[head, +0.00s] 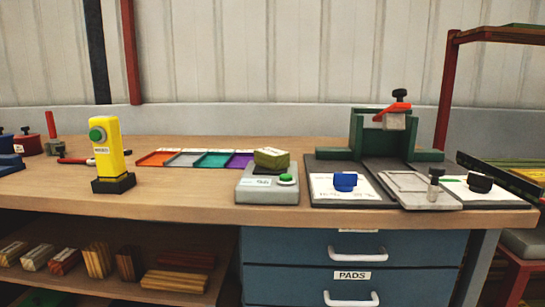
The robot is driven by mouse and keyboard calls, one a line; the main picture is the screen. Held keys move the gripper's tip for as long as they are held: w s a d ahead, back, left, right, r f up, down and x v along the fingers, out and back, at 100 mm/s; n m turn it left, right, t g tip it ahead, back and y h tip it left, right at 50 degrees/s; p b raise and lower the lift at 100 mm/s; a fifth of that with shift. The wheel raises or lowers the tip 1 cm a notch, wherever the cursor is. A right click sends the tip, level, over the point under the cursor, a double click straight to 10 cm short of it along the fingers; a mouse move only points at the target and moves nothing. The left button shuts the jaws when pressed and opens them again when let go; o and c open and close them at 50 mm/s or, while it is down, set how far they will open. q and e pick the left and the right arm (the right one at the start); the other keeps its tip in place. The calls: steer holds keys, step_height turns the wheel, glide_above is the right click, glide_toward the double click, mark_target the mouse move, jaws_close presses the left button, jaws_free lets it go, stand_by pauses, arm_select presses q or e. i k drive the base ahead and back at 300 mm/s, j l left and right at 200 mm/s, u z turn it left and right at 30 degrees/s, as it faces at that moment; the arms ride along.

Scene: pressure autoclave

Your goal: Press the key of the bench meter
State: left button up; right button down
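A light grey box that looks like the bench meter (266,196) stands near the front edge of the wooden bench, right of centre. It has a small display (262,183) on its left side, too small to read. A round green key (286,180) on a white base sits at its right. An olive-green block (271,158) rests on its top toward the back, clear of the key. Neither of my grippers shows in the head view.
A yellow post (109,157) with its own green button stands at left. Coloured trays (197,158) lie behind the meter. Dark boards with white sheets (345,187) and a green fixture (375,137) stand close on its right. Bare bench (185,190) lies between post and meter.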

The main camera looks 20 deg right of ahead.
mark_target(283, 177)
steer(key=i+j+z, duration=0.3)
steer(key=i+j, duration=0.4)
steer(key=i, duration=0.1)
